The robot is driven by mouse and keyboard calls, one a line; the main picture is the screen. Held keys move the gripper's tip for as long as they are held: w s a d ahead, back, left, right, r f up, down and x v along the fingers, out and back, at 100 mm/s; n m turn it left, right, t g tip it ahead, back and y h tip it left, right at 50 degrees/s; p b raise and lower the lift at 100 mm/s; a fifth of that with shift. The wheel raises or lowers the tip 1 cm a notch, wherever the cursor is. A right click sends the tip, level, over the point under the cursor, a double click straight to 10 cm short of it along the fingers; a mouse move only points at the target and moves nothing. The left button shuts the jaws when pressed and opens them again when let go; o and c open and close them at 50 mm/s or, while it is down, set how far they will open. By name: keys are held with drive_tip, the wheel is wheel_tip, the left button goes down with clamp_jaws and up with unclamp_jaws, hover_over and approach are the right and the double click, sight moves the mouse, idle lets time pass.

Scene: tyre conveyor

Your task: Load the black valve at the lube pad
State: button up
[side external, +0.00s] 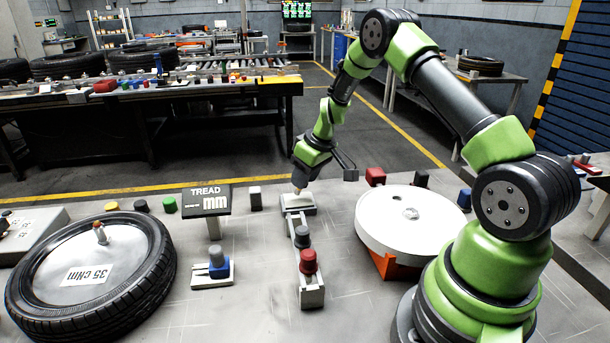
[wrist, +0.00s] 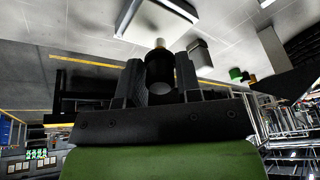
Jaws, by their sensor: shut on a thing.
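My gripper (side external: 301,181) is low over the middle of the worktable, pointing down. In the wrist view its two fingers (wrist: 160,80) are closed on the black valve (wrist: 159,68), a short dark cylinder with a brass-coloured tip. In the side view only the pale tip shows below the fingers. A light grey block (side external: 296,207), which looks like the lube pad, lies directly under the tip; it shows as a bright block (wrist: 158,20) at the top of the wrist view. I cannot tell whether the tip touches it.
A narrow grey rack with dark and red knobs (side external: 308,262) stands in front of the pad. A white round turntable (side external: 410,217) is at right. A tyre (side external: 150,265) lies at left.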

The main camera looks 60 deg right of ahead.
drive_tip(key=shift+f, duration=0.6)
idle(1.1)
drive_tip(key=shift+r, duration=3.55)
